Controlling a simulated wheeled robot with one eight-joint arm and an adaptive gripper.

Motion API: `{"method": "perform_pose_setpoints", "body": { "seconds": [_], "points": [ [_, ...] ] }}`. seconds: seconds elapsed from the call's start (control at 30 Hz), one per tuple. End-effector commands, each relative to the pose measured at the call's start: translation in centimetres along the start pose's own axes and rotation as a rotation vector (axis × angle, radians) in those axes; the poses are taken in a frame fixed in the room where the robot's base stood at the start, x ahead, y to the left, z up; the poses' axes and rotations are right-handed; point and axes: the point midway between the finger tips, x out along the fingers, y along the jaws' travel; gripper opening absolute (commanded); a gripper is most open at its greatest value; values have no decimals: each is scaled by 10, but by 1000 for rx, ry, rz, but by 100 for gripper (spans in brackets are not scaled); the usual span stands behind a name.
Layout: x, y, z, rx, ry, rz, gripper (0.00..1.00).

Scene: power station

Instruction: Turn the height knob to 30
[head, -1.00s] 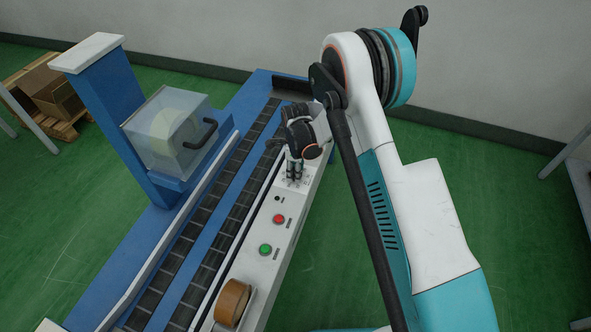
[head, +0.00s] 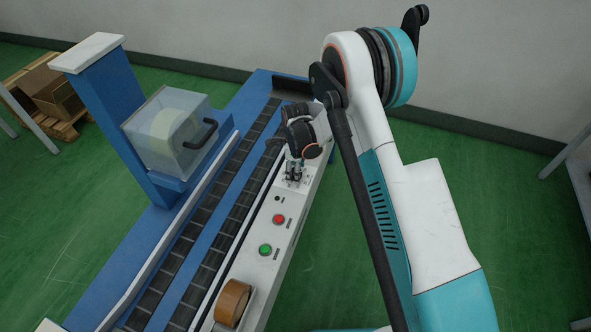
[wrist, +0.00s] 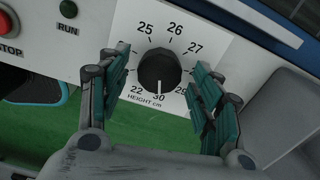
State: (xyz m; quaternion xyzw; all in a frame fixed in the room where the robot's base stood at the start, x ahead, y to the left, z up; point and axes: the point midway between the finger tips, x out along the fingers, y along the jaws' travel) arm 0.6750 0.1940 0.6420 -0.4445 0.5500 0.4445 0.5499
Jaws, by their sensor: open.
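The round black height knob (wrist: 159,69) is in the middle of the wrist view, on a white dial plate (wrist: 143,16) marked "HEIGHT cm". Its white pointer line points down at the 30 mark. My gripper (wrist: 161,60) is open, with one teal-padded finger on each side of the knob. A gap shows between each finger and the knob. In the head view my gripper (head: 295,174) is over the far end of the machine's white control panel (head: 262,228), and the knob is too small to make out there.
A red stop button (head: 279,218) and a green run button (head: 265,249) sit on the panel nearer the camera. A brown tape roll (head: 232,302) stands at its near end. The conveyor (head: 215,250) runs alongside, with a clear guard box (head: 165,135) beyond it.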

Motion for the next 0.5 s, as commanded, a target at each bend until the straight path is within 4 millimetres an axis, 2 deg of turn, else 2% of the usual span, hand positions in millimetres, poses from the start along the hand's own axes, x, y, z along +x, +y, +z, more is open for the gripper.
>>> {"method": "perform_pose_setpoints", "body": {
  "seconds": [0.17,0.5],
  "points": [
    [-22,0,0,0,0,0,59],
    [-88,0,0,0,0,0,59]
  ]
}}
